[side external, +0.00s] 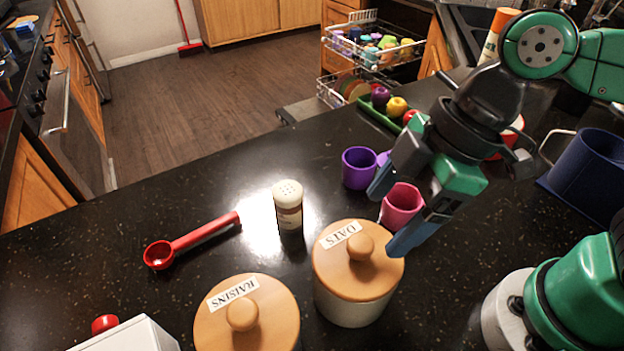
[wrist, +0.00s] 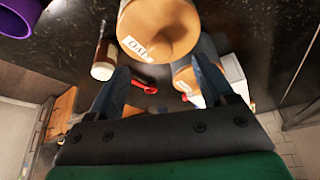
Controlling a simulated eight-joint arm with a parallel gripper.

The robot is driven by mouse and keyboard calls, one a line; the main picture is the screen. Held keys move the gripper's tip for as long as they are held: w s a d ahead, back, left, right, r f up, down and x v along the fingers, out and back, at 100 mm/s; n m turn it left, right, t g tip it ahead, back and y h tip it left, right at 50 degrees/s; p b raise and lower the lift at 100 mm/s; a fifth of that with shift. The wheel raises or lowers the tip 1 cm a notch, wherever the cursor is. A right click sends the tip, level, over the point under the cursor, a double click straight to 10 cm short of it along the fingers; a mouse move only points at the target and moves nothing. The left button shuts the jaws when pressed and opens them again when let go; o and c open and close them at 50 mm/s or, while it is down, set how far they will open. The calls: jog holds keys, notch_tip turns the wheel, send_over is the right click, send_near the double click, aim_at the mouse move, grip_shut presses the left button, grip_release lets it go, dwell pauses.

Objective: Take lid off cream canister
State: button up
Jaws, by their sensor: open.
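A cream canister with a round wooden lid (side external: 335,268) marked OATS stands on the black counter; its cream body (side external: 350,307) shows below the lid. The lid (wrist: 172,28) also shows at the top of the wrist view. A second wooden lid (side external: 262,322), marked RAISINS, sits on another canister in front and to the left. No label reads cream. My gripper (side external: 388,215) is open and empty, behind and above the OATS canister. One fingertip appears close to the lid's right rim in the side view; I cannot tell any contact.
A shaker (side external: 289,208) stands left of the OATS canister. A red scoop (side external: 195,240) lies farther left. A pink cup (side external: 401,205) and a purple cup (side external: 359,168) stand behind. A blue container (side external: 592,170) is at right. The counter's left part is mostly clear.

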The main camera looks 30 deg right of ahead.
aim_at(364, 242)
jog(key=shift+x, duration=2.7)
grip_shut()
jog(key=shift+r, duration=0.1)
